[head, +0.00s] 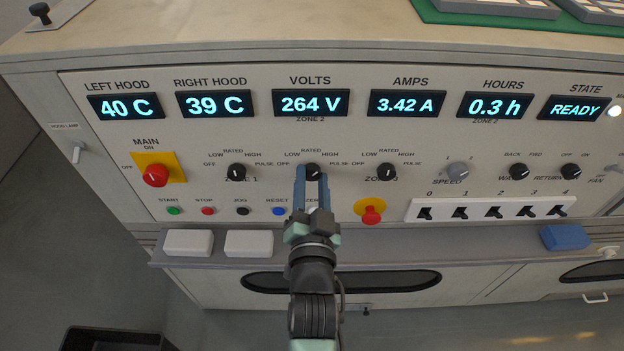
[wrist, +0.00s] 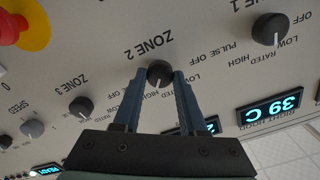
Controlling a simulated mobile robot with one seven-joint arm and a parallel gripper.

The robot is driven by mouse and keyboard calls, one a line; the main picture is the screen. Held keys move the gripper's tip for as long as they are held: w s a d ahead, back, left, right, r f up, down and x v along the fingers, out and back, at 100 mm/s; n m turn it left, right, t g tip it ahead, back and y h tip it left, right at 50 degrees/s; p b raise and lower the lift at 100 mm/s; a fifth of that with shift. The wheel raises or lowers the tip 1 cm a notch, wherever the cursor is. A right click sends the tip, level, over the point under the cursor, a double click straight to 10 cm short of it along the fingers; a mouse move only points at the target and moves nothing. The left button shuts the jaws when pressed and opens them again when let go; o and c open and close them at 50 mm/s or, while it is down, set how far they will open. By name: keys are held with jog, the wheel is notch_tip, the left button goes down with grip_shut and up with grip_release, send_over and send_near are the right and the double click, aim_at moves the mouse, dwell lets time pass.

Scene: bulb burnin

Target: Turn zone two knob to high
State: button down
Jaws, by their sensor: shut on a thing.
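The zone two knob (head: 313,171) is a black round knob in the middle of the grey panel, under the VOLTS display. It also shows in the wrist view (wrist: 159,72), where the panel lettering is upside down. My gripper (head: 312,180) reaches up to it from below, and its two blue fingers are shut on the knob's sides in the wrist view (wrist: 158,80). The knob's white mark points down and slightly left in the wrist view, toward the partly hidden HIGH lettering. The exact setting is hard to tell.
The zone one knob (head: 237,172) and zone three knob (head: 386,172) flank it. The VOLTS display (head: 311,103) reads 264 V, zone 2; STATE (head: 573,108) reads READY. A red stop button (head: 371,212) and a switch strip (head: 490,210) sit lower right. A ledge (head: 400,251) runs below.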

jog(key=shift+c, duration=2.2)
grip_release()
jog(key=shift+s, duration=0.15)
jog(key=s, duration=1.2)
jog(key=shift+s+b, duration=0.35)
jog(key=shift+r, duration=0.1)
jog(key=w+r+n+t, duration=0.2)
jog(key=w+r+t, duration=0.1)
jog(key=r, duration=1)
jog(key=w+r+n+t, duration=0.2)
jog(key=w+r, duration=0.2)
jog(key=r, duration=1)
jog(key=s+r+t+p, duration=0.1)
jog(key=r+p, duration=0.3)
jog(key=r, duration=0.7)
jog(key=s+r+n+t+p, duration=0.1)
jog(key=s+r+p, duration=0.3)
jog(key=r, duration=0.7)
jog(key=s+r+n+t+p, duration=0.1)
jog(key=s+r+t+p, duration=0.1)
jog(key=r, duration=0.9)
jog(key=s+p, duration=0.1)
jog(key=p, duration=0.1)
jog(key=shift+s+a+r+p, duration=0.15)
jog(key=shift+s+r+p, duration=0.1)
jog(key=shift+r+p, duration=0.15)
